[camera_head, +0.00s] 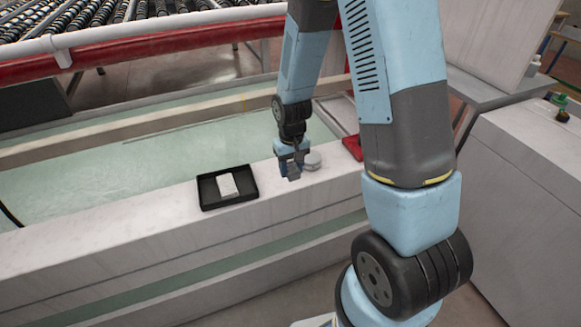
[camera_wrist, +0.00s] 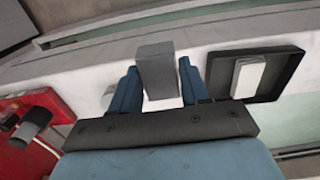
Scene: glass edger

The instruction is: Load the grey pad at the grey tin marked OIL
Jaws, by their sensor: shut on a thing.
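My gripper (camera_wrist: 157,88) is shut on the grey pad (camera_wrist: 157,66), a plain grey block between its two blue fingers. In the head view my gripper (camera_head: 291,170) is over the pale ledge, right of the black tray. A round pale grey tin (camera_head: 313,161) stands on the ledge just right of my gripper, partly hidden by it. Any OIL marking on it is not readable. In the wrist view a pale shape shows behind the fingers and pad, and I cannot tell whether it is the tin. I cannot tell whether pad and tin touch.
A black tray (camera_head: 208,193) holding a white block (camera_head: 228,186) is on the ledge (camera_head: 150,232) to the left. A red item (camera_head: 353,147) lies right of the tin; the wrist view shows red with a grey cylinder (camera_wrist: 37,121). A water-filled trough runs behind the ledge.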

